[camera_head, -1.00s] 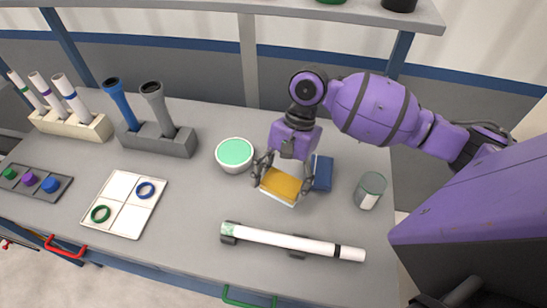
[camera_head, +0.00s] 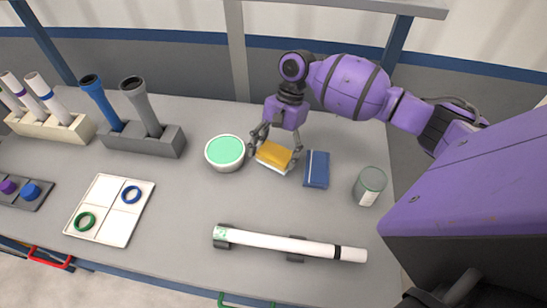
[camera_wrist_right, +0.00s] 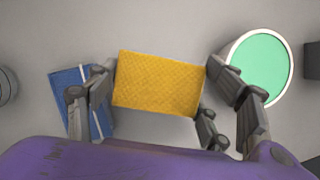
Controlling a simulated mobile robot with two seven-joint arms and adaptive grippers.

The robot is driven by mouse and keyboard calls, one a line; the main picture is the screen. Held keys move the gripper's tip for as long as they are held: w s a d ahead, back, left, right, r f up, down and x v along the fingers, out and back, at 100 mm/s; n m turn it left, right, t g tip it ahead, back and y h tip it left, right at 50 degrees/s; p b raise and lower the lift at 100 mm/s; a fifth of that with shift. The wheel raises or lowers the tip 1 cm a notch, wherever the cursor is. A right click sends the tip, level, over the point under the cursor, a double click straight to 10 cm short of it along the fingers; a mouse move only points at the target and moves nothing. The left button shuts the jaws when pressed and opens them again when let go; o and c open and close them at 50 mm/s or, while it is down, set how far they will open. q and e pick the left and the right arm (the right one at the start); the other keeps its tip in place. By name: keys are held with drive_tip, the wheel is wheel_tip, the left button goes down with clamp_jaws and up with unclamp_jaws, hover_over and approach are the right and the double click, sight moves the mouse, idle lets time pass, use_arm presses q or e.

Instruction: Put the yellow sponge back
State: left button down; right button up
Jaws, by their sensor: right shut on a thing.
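The yellow sponge (camera_head: 273,154) is between the fingers of my right gripper (camera_head: 274,157), just right of the green-filled bowl (camera_head: 225,152). A pale layer or edge shows under its front side. In the right wrist view the sponge (camera_wrist_right: 158,83) spans the gap between the fingers, its yellow face towards the camera. The right gripper is shut on it by its two short ends. Whether the sponge touches the table is hard to tell. A folded blue cloth (camera_head: 316,169) with a white stripe lies just right of it. My left gripper is not in view.
A grey-green can (camera_head: 369,186) stands to the right. A white pipe (camera_head: 290,243) lies on dark holders in front. A white tray (camera_head: 110,210) with green and blue rings and pipe racks (camera_head: 144,140) are on the left. The table behind the sponge is clear.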

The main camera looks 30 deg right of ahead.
sight(275, 159)
drive_tip(key=shift+w+d+f, duration=0.4)
drive_tip(key=shift+w+f, duration=0.2)
drive_tip(key=shift+f, duration=0.25)
drive_tip(key=shift+f+b, duration=0.3)
drive_tip(key=shift+f, duration=1.1)
drive_tip(key=shift+f, duration=0.15)
drive_tip(key=o, duration=1.1)
drive_tip(key=v, duration=1.2)
